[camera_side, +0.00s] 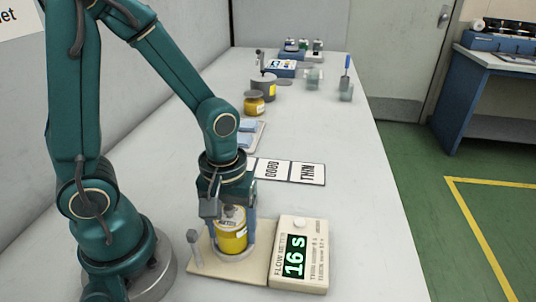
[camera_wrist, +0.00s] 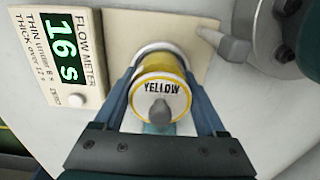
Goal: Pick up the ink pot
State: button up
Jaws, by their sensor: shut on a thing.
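The ink pot (camera_side: 232,237) is a yellow cylinder with a pale lid and a grey knob. It stands upright at the flow meter's station in the side view. In the wrist view the ink pot (camera_wrist: 159,98) shows its lid, lettered "YELLOW". My gripper (camera_side: 231,225) points down from above, with its fingers on either side of the pot. In the wrist view my gripper (camera_wrist: 164,85) is shut on the pot. Whether the pot's base touches the station is hard to tell.
The flow meter (camera_side: 300,255) reads "16 s" right beside the pot. Its beige base plate (camera_side: 205,250) carries a small grey post (camera_side: 194,250) at left. A card (camera_side: 290,171) reading "GOOD" and "THIN" lies behind. Another yellow-banded pot (camera_side: 254,104) and several items stand farther back.

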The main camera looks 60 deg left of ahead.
aim_at(230, 206)
jog(key=shift+r, duration=0.1)
jog(key=shift+w+r, duration=0.1)
jog(key=shift+r, duration=0.7)
notch_tip(230, 206, up, 2)
jog(key=shift+r, duration=0.1)
jog(key=s+a+r, duration=0.3)
jog(key=a+r, duration=0.4)
jog(key=a, duration=0.4)
jog(key=w+a+r, duration=0.2)
jog(key=w+a, duration=0.5)
jog(key=w, duration=0.2)
jog(key=shift+w+a+f, duration=0.5)
jog(key=shift+w+f, duration=0.65)
jog(key=shift+f, duration=1)
jog(key=shift+w+a+f, duration=0.45)
jog(key=shift+w+f, duration=0.7)
jog(key=shift+f, duration=1)
jog(key=shift+w+a+f, duration=0.5)
jog(key=shift+w+f, duration=0.65)
jog(key=shift+f, duration=1)
jog(key=shift+f, duration=0.35)
